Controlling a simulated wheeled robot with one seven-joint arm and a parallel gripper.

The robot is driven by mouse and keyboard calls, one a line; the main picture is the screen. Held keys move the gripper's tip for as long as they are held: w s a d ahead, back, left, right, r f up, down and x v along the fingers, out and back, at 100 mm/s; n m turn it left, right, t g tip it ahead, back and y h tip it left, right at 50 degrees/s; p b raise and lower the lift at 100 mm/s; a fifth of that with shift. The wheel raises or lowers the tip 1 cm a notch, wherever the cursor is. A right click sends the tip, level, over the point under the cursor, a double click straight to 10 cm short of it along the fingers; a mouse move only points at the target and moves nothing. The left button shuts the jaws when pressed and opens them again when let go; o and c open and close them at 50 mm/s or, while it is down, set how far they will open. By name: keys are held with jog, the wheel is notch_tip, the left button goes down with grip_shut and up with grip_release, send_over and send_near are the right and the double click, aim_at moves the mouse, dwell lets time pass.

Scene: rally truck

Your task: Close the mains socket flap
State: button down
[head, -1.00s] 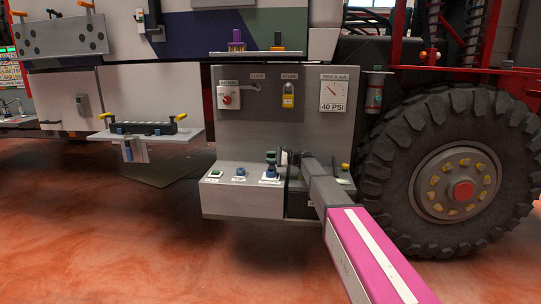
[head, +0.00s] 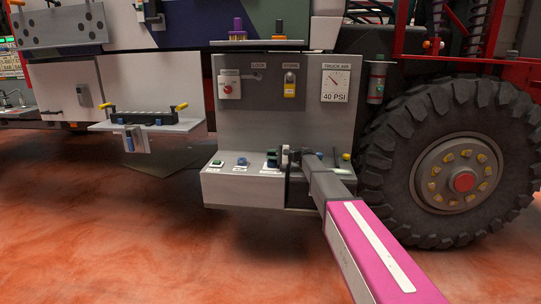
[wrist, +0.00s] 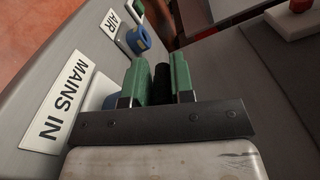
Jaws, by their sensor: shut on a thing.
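The mains socket (wrist: 112,100) shows in the wrist view as a bit of blue beside the MAINS IN label (wrist: 55,100). Most of it is hidden behind my gripper (wrist: 160,85). The green finger pads are closed on a narrow black piece (wrist: 162,82), apparently the socket's flap. How far the flap stands open cannot be told.
The AIR socket (wrist: 139,40) is close by on the same ledge. The grey ledge box (head: 235,187) sits under an upright panel (head: 300,125) with switches and a gauge. The large tyre (head: 445,165) is at right. Open floor (head: 120,240) lies in front.

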jog(key=shift+w, duration=0.1)
jog(key=c, duration=1.1)
grip_release()
notch_tip(320, 180, up, 4)
jog(key=shift+r, duration=0.25)
jog(key=s+a+r, duration=0.6)
jog(key=s+a, duration=0.1)
jog(key=s, duration=0.2)
jog(key=shift+a+r, duration=0.25)
jog(key=shift+a, duration=0.05)
